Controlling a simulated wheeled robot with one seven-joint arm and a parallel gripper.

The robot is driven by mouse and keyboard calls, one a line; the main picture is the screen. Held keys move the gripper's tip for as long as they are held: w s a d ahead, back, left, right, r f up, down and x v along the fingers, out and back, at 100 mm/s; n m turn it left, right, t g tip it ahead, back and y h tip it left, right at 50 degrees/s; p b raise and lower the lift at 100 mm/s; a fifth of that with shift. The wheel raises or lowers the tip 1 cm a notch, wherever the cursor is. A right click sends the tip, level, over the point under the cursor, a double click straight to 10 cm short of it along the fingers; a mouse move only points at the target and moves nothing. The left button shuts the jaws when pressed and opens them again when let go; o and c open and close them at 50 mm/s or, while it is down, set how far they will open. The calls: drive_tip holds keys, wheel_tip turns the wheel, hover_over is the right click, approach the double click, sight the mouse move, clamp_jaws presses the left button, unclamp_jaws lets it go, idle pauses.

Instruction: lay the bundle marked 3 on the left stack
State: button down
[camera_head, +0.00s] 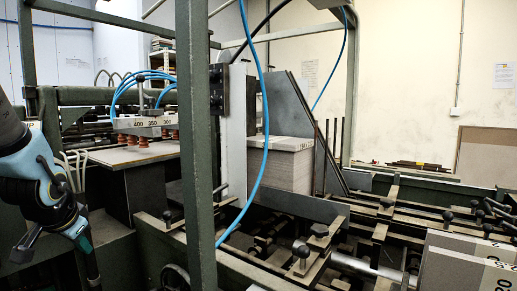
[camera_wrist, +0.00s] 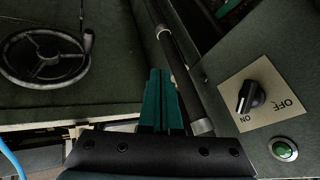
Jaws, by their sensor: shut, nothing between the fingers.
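My gripper (camera_head: 86,243) hangs at the far left of the head view, pointing down. In the wrist view its teal fingers (camera_wrist: 161,78) lie side by side, shut, with nothing between them. A tall stack of grey board (camera_head: 288,172) stands in the middle of the feeder, well to the right of my gripper. Grey board bundles (camera_head: 455,262) sit at the lower right, cut off by the frame, with partly visible black print. I cannot read a 3 on any bundle. A flat board surface (camera_head: 132,155) lies under the suction cups at left; whether it tops a stack is unclear.
A green post (camera_head: 195,150) and a blue hose (camera_head: 267,110) cross the head view. Suction cups (camera_head: 142,138) hang over the left board. The wrist view shows a handwheel (camera_wrist: 45,57), an ON/OFF knob (camera_wrist: 250,96) and a green button (camera_wrist: 284,150) near my gripper.

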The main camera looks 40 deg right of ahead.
drive_tip(key=w+d+r+m+t+h, duration=0.1)
drive_tip(key=d+r+m+h, duration=0.15)
drive_tip(key=d, duration=0.25)
drive_tip(key=w+d+r+m+t+h, duration=0.1)
drive_tip(key=w+d+m, duration=0.1)
drive_tip(key=d+m, duration=0.3)
drive_tip(key=m+g+h+p, duration=0.1)
drive_tip(key=m+g+h, duration=0.7)
drive_tip(key=m+h, duration=0.65)
approach(279, 146)
drive_tip(key=s+d+r+m+y, duration=0.3)
drive_tip(key=d, duration=0.1)
drive_tip(key=shift+w+d+p, duration=0.25)
drive_tip(key=shift+w+p, duration=0.2)
drive_tip(key=shift+w, duration=0.05)
drive_tip(key=shift+w+d+p, duration=0.2)
drive_tip(key=shift+w+p, duration=0.2)
drive_tip(key=shift+w, duration=0.1)
drive_tip(key=shift+w+d+f+p, duration=0.2)
drive_tip(key=shift+w+d+p, duration=0.1)
drive_tip(key=shift+w+d, duration=0.25)
drive_tip(key=shift+w+d+f, duration=0.1)
